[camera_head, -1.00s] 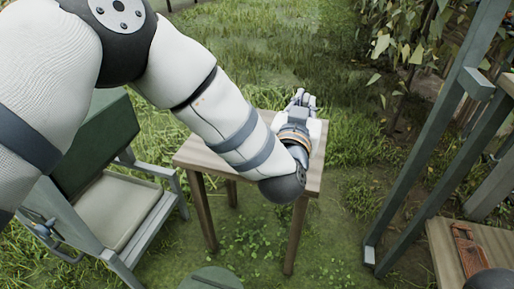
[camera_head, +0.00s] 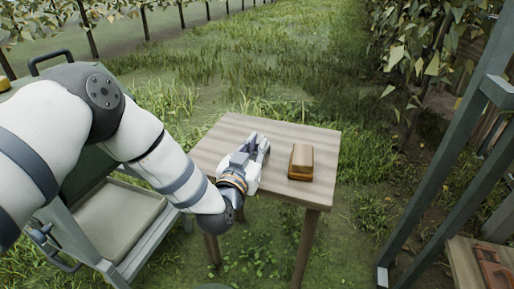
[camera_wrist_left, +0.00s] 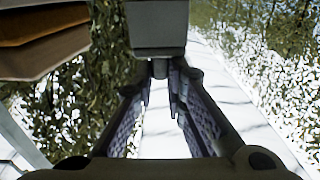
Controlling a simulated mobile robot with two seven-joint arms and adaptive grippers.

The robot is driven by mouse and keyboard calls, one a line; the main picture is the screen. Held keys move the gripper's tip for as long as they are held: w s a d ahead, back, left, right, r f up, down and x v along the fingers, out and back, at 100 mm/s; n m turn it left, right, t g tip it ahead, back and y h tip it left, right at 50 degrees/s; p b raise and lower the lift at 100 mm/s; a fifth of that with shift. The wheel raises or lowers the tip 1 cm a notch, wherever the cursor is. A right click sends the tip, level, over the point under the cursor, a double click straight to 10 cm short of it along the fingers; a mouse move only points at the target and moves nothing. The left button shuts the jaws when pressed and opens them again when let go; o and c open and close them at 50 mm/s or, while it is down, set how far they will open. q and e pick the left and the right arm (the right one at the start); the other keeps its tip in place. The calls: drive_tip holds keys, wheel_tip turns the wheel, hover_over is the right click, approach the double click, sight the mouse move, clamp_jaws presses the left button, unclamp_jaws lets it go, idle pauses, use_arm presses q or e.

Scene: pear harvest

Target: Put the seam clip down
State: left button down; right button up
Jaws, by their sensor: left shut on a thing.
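My left gripper (camera_head: 257,150) is over the left part of the small wooden table (camera_head: 240,125) in the head view, pointing away from me. Its fingers (camera_wrist_left: 160,95) are closed in toward each other in the left wrist view. A grey blocky piece (camera_wrist_left: 157,28) sits at their tips, apparently the seam clip; its details are hard to make out. I cannot tell whether it touches the tabletop. My right gripper is not in view.
A brown wooden block (camera_head: 301,162) stands on the table, right of the gripper; a brown-edged object also shows in the left wrist view (camera_wrist_left: 40,40). Grey posts (camera_head: 440,185) and a wooden surface (camera_head: 465,262) are at right.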

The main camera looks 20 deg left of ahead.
use_arm(q)
drive_tip(key=shift+f, duration=0.2)
drive_tip(key=c, duration=1.6)
unclamp_jaws()
drive_tip(key=shift+c, duration=0.2)
drive_tip(key=shift+r, duration=0.15)
